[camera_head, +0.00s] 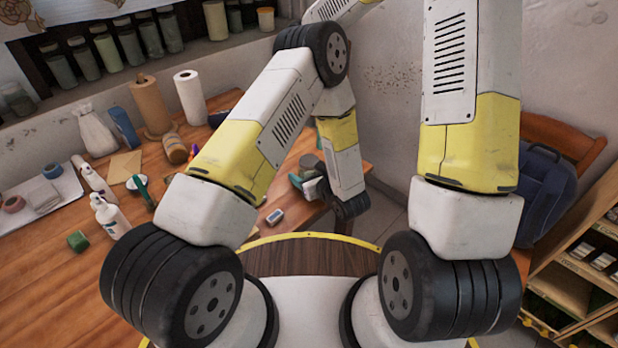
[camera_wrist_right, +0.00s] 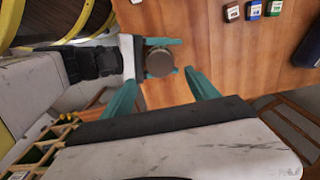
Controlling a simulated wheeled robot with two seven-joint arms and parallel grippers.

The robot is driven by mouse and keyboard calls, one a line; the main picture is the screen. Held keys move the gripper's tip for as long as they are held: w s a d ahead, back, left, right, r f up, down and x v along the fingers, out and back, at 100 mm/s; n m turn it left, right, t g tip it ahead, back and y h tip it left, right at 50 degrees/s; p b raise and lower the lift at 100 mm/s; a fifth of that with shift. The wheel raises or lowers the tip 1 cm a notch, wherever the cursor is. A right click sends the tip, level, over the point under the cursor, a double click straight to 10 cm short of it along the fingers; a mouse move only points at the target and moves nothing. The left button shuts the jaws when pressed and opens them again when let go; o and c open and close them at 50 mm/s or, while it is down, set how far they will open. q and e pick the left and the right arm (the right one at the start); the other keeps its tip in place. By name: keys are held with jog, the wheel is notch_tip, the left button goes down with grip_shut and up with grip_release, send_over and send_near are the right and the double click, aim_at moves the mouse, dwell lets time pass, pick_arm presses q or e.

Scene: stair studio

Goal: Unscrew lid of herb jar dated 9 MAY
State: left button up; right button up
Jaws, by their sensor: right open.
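A jar with a round grey-brown lid (camera_wrist_right: 160,63) stands on the wooden table, seen from above in the right wrist view; its date label does not show. My left gripper (camera_wrist_right: 176,56) reaches in from the left there, its teal fingers on either side of the jar; whether they press on it is unclear. My right gripper (camera_wrist_right: 160,77) is open and empty, its two teal fingers spread and pointing at the jar, apart from the lid.
Small labelled blocks (camera_wrist_right: 253,10) lie on the table beyond the jar. A chair with a blue bag (camera_head: 545,190) and a shelf (camera_head: 570,290) are at right.

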aim_at(309, 160)
pick_arm(q)
grip_shut()
pick_arm(e)
jog(key=m, duration=0.4)
jog(key=shift+f, duration=0.1)
jog(key=shift+m, duration=0.3)
jog(key=shift+f, duration=3.9)
